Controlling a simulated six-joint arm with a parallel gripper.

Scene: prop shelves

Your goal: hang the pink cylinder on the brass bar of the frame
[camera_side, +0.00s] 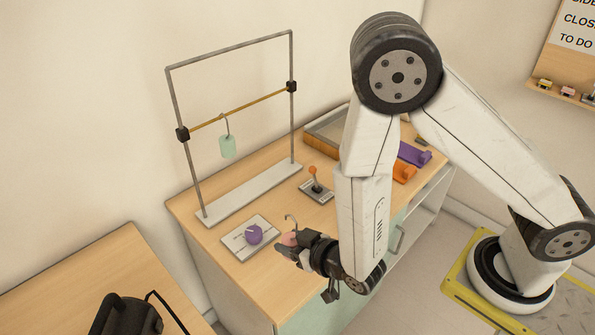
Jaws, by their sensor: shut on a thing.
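The pink cylinder (288,239) is at the tips of my gripper (288,246), near the front edge of the table, with a metal hook rising from its top. My gripper is shut on it and covers much of it. I cannot tell whether the cylinder touches the table. The brass bar (243,107) runs across the grey metal frame (176,110) between two black clamps, behind and above my gripper. A mint-green piece (228,147) hangs by a hook from the middle of the bar.
A purple ball-like piece (254,235) sits on a pale plate (236,246) just left of my gripper. A small joystick box (316,191) stands behind it. A tray (325,125), an orange piece (404,172) and a purple piece (414,153) lie farther back, partly behind my arm.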

